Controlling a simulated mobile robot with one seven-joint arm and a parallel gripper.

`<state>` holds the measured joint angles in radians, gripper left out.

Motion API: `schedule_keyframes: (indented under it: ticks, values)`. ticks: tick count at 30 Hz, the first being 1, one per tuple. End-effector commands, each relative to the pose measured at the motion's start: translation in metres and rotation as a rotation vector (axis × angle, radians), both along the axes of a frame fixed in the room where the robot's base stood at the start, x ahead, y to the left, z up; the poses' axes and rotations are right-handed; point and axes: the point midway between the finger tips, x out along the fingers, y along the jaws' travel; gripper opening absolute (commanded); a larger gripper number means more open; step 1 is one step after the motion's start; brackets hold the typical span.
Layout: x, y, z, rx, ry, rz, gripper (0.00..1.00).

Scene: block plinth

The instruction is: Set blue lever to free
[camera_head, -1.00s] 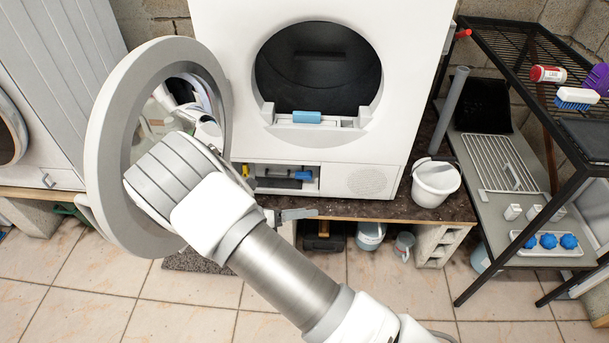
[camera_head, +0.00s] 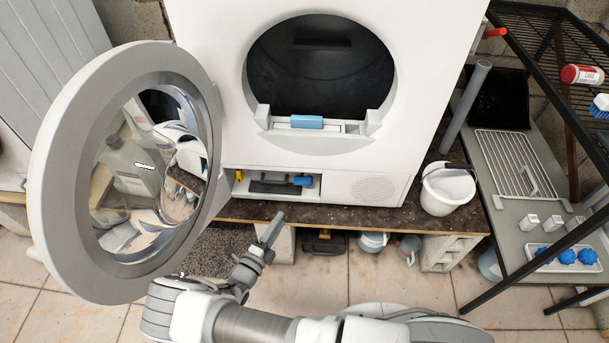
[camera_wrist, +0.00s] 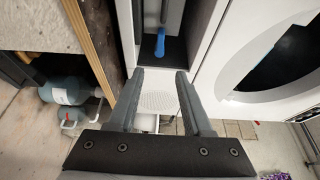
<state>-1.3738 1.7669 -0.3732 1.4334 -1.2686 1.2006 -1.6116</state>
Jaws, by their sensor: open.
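The blue lever (camera_head: 303,181) sits in the open low compartment (camera_head: 270,194) of the white machine, at its right end. In the wrist view the blue lever (camera_wrist: 160,42) stands out ahead, past my fingertips and roughly centred between them. My gripper (camera_head: 272,229) is below and in front of the compartment, pointing up towards it. In the wrist view my gripper (camera_wrist: 160,76) has its two fingers apart with nothing between them. It does not touch the lever. A yellow part (camera_head: 240,175) is at the compartment's left end.
The round door (camera_head: 55,185) of the machine (camera_head: 330,170) hangs open at left, close to my arm. A blue handle (camera_head: 307,121) sits at the drum opening's lower lip. A white bucket (camera_head: 447,190) stands right on the dark worktop (camera_head: 340,216). A black rack is farther right.

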Motion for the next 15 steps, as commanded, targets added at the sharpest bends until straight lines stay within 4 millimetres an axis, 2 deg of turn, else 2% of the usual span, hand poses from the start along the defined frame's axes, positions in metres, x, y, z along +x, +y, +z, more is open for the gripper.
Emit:
schedule_keyframes:
  ticks: [5, 15]
  values:
    - [0.013, -0.005, -0.001, -0.003, 0.0, 0.003, 0.5]
    - [0.077, -0.035, -0.003, -0.002, -0.001, 0.0, 0.5]
